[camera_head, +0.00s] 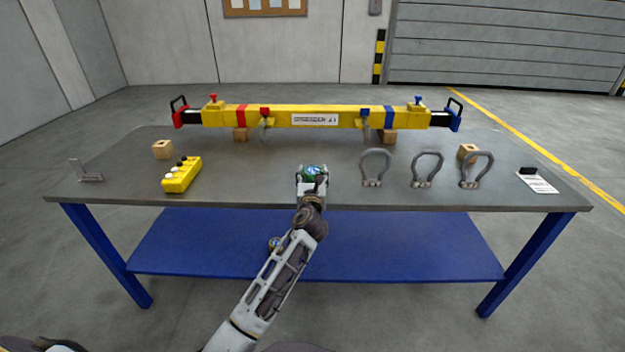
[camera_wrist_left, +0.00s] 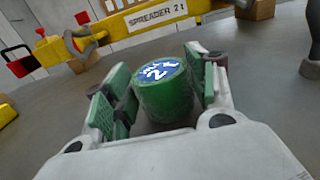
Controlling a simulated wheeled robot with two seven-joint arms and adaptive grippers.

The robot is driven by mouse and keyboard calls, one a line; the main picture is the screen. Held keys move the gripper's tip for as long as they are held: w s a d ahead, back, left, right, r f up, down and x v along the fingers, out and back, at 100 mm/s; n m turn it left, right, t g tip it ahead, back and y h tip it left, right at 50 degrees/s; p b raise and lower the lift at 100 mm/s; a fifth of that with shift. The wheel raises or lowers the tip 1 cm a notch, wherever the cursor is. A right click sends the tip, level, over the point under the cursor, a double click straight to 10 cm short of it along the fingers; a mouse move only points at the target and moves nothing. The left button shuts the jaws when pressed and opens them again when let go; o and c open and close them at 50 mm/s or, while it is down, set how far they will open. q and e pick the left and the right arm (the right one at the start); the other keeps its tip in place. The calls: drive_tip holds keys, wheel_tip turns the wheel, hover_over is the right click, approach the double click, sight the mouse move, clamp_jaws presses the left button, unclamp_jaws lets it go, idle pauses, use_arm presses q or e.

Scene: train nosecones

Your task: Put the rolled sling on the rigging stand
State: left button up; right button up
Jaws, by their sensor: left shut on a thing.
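The rolled sling (camera_head: 313,169) is a green, upright roll with a blue and white label on its top. It also shows in the left wrist view (camera_wrist_left: 166,102), between the green finger pads. My left gripper (camera_head: 312,178) is shut on it, over the front middle of the table top; I cannot tell whether the roll touches the surface. The grey-topped table (camera_head: 250,190) with blue legs and a blue lower shelf (camera_head: 310,245) may be the rigging stand; nothing is labelled so. My right gripper is not in view.
A yellow spreader beam (camera_head: 275,117) lies along the back on wooden blocks. Several shackles (camera_head: 375,167) stand to the right. A yellow control box (camera_head: 181,175), a wooden block (camera_head: 162,149) and a metal bracket (camera_head: 86,171) are at left.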

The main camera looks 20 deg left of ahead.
use_arm(q)
drive_tip(key=shift+f, duration=0.25)
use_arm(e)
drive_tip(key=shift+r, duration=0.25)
use_arm(q)
drive_tip(key=shift+f, duration=0.1)
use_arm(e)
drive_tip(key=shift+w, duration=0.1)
use_arm(q)
drive_tip(key=o, duration=1.1)
drive_tip(key=shift+o, duration=0.2)
